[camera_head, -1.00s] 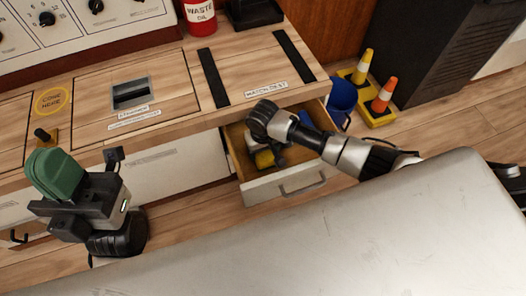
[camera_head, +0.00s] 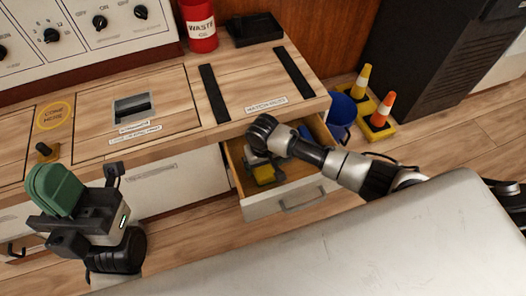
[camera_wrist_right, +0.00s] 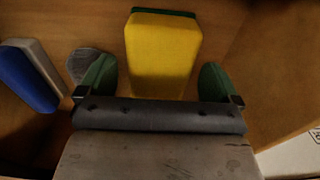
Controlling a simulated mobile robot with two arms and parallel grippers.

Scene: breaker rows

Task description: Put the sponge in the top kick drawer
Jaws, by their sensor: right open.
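The yellow sponge (camera_head: 264,174) with a green layer lies inside the open drawer (camera_head: 290,203) under the bench. In the right wrist view the sponge (camera_wrist_right: 163,55) is between the two green fingertips of my right gripper (camera_wrist_right: 158,80), with gaps on both sides. That gripper is open inside the drawer. In the head view its fingers are mostly hidden below the wrist. My left gripper (camera_head: 55,190) is up at the left, in front of the bench and away from the drawer. Its green fingers overlap, so their opening cannot be judged.
A blue and white item (camera_wrist_right: 28,75) and a grey rounded item (camera_wrist_right: 88,66) lie left of the sponge in the right wrist view. A blue bucket (camera_head: 344,110) and cones (camera_head: 380,110) stand on the floor right of the drawer. A waste oil can (camera_head: 201,30) stands on the bench.

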